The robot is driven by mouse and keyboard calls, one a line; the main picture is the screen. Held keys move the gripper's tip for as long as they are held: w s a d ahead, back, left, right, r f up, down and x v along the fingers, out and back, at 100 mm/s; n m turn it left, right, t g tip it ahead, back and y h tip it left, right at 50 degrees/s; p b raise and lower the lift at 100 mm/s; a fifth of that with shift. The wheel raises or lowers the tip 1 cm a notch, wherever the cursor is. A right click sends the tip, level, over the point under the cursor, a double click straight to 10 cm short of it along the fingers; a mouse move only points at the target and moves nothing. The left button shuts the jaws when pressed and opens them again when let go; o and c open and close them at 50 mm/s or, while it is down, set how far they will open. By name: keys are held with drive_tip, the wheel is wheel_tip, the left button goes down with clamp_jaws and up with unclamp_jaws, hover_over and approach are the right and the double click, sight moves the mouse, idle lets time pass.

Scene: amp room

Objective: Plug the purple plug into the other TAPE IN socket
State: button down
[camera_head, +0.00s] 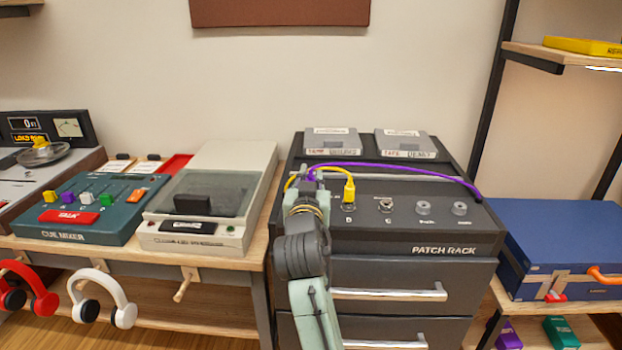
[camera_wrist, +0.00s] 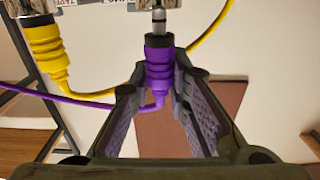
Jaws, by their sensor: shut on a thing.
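The purple plug (camera_wrist: 158,60) stands between the fingers of my gripper (camera_wrist: 160,85), which is shut on it. Its metal tip points at a metal socket (camera_wrist: 158,4) at the top edge of the wrist view. Part of the tip shows bare; I cannot tell how far it goes in. In the head view my gripper (camera_head: 308,188) is at the left end of the patch rack (camera_head: 400,247), and my arm hides the socket there. The purple cable (camera_head: 400,167) arcs right across the rack. TAPE lettering shows in the wrist view, partly cut off.
A yellow plug (camera_head: 349,189) sits upright at the position marked D, close right of my gripper. Sockets C (camera_head: 385,204), Park (camera_head: 424,208) and another (camera_head: 459,208) look free. Two grey boxes (camera_head: 333,141) (camera_head: 405,143) with TAPE labels stand behind.

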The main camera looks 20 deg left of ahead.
drive_tip(key=shift+f+b, duration=0.45)
drive_tip(key=shift+f, duration=0.25)
drive_tip(key=c, duration=1.4)
unclamp_jaws()
drive_tip(key=shift+c, duration=0.2)
drive_tip(key=v, duration=0.7)
drive_tip(key=shift+s, duration=0.25)
drive_tip(key=shift+d, duration=0.1)
